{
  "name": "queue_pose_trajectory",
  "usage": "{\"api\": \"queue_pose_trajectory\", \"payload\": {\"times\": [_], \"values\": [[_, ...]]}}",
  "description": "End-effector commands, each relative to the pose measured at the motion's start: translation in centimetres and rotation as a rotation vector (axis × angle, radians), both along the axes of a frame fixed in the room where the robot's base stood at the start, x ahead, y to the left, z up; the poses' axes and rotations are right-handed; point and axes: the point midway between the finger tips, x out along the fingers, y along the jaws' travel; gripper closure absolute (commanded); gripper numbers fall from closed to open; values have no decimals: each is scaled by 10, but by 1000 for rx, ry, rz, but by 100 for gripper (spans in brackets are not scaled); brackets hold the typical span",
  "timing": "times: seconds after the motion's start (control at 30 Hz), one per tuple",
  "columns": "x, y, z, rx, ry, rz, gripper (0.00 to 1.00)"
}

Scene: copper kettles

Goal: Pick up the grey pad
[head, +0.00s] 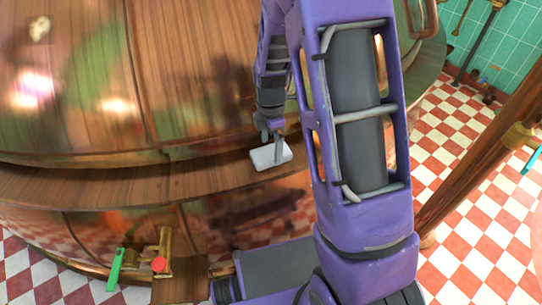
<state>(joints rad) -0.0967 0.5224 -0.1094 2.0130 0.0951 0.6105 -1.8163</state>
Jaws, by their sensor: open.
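The grey pad (264,158) is a small, pale, block-like piece with rounded corners. It lies on the curved wooden ledge of the large copper kettle, near the middle of the head view. My gripper (277,147) is small in the picture and reaches down right at the pad, with a finger overlapping its right part. The jaws are open. I cannot tell whether the fingers touch the pad or stand around it. Part of the pad's top and right side is hidden behind the finger.
The copper kettle (75,110) fills the left and middle, with its wooden ledge (130,186) running across. A brass tap (163,250) with a red knob and a green handle (117,268) stick out below. A brown post (480,160) stands at right over free checkered floor (460,130).

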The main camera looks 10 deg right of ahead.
Motion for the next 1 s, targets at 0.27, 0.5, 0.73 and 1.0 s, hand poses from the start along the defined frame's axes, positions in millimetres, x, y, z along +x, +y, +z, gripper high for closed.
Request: {"api": "queue_pose_trajectory", "payload": {"times": [0.27,0.5,0.73,1.0], "values": [[0,0,-25,-1,0,0,0],[0,0,-24,0,0,0,23],[0,0,-24,0,0,0,65],[0,0,-23,0,0,0,74]]}}
